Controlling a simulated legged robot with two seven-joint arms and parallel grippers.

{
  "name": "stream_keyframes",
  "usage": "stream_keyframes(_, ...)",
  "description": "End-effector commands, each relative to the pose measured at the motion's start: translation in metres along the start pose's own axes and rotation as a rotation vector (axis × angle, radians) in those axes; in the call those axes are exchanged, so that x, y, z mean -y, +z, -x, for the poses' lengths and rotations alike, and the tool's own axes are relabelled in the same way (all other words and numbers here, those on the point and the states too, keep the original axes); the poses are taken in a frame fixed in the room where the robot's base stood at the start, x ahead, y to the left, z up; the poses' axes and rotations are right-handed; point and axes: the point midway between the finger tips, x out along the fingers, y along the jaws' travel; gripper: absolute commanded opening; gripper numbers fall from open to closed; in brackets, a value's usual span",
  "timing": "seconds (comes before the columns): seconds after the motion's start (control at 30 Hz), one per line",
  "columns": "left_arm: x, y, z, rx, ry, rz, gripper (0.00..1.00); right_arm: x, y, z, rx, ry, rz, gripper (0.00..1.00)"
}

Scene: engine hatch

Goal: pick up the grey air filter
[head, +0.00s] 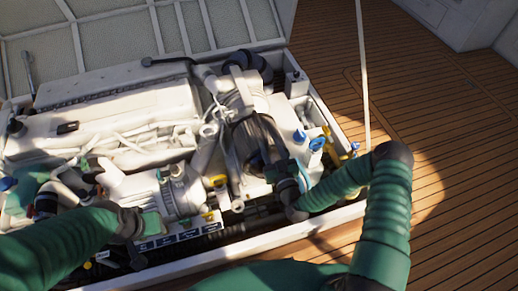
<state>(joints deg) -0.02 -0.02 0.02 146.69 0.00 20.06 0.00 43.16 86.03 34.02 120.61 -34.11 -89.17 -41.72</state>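A dark grey rounded part (254,140) on the right half of the white engine looks like the air filter, but I cannot be sure. My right gripper (281,172) is at its lower right side, low over the engine. Its fingers blend with the dark parts, so I cannot tell whether they touch it or are shut.
The white engine (120,118) fills the open hatch, with hoses, pipes and yellow and blue caps. The raised hatch lid (125,40) stands behind it. A thin pale pole (362,75) rises at the right. The wooden deck (455,130) on the right is clear.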

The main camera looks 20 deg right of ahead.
Motion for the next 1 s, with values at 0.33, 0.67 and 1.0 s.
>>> stream_keyframes(0.33,0.0,0.005,-0.022,0.0,0.0,0.0,0.36,0.001,0.003,-0.052,-0.001,0.0,-0.001,0.39)
stream_keyframes(0.67,0.0,0.008,-0.033,0.0,0.0,0.0,0.36,0.002,-0.003,-0.088,0.003,-0.001,-0.001,0.39)
stream_keyframes(1.0,0.0,0.008,-0.032,0.0,0.0,0.001,0.36,0.002,-0.003,-0.088,0.002,-0.001,-0.001,0.09)
